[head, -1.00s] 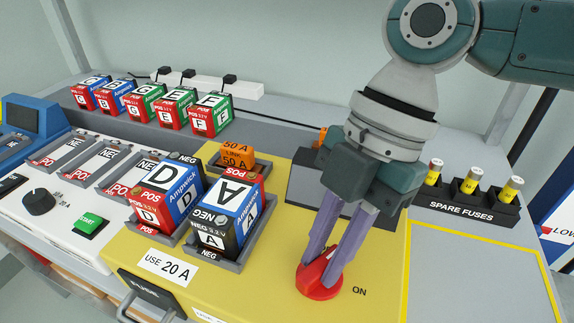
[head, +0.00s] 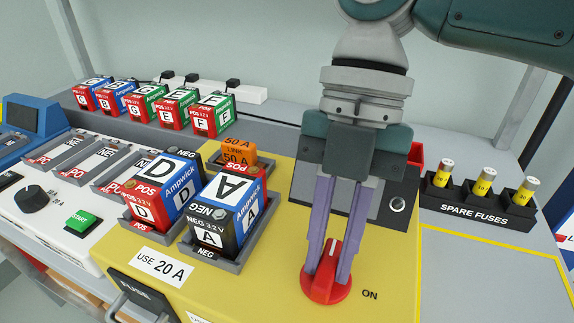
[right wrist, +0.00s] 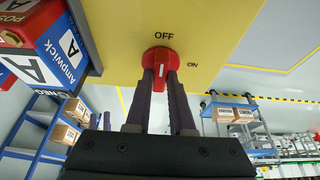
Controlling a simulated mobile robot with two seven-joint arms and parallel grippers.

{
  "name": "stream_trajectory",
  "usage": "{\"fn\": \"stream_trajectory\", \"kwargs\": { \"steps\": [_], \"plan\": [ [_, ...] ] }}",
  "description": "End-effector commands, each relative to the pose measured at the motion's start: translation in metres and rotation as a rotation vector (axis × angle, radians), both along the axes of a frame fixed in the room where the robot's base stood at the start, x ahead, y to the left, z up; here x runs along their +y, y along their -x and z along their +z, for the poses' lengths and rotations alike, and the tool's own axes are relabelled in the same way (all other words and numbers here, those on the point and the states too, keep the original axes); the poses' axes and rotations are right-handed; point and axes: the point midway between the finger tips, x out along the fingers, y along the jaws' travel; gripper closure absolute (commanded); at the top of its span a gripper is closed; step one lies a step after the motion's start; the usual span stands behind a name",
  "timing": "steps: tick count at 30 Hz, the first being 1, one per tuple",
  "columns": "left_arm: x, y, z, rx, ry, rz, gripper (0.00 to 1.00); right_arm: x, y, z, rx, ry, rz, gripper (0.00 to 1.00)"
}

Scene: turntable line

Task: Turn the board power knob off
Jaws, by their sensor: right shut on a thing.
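The red power knob (head: 322,293) sits on the yellow board (head: 392,275), beside a printed ON label (head: 369,295). My right gripper (head: 327,274) points down from above, its purple fingers shut on the knob's raised grip. A white mark on the grip faces up and away in the head view. In the right wrist view the red knob (right wrist: 160,57) lies between the fingertips, with OFF printed just above it and ON to its right. The fingers hide part of the knob. My left gripper is not in view.
Batteries D (head: 165,190) and A (head: 232,205) stand in holders left of the knob. An orange link (head: 235,160) is behind them. A spare fuse rack (head: 477,207) is at the right. A dark panel (head: 398,213) stands behind the gripper. The yellow-outlined area at right is clear.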

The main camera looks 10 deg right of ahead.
Motion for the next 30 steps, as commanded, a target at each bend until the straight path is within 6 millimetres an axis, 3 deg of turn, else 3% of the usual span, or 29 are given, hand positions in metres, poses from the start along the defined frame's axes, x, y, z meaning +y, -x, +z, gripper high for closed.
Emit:
{"fn": "stream_trajectory", "kwargs": {
  "steps": [10,11,18,26,30],
  "plan": [
    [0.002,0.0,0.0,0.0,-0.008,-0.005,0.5,0.0,0.0,0.0,0.0,0.0,0.005,1.0],
    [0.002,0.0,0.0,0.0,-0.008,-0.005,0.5,0.0,0.0,0.0,0.0,0.0,0.005,0.76],
    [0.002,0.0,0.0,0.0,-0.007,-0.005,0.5,0.0,0.0,0.0,0.0,0.0,0.003,0.49],
    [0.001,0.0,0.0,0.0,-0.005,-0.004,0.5,0.0,0.0,0.001,-0.001,0.001,0.002,0.49],
    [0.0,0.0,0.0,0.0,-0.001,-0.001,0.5,-0.003,-0.005,0.013,-0.003,0.0,0.001,0.49]
  ]
}}
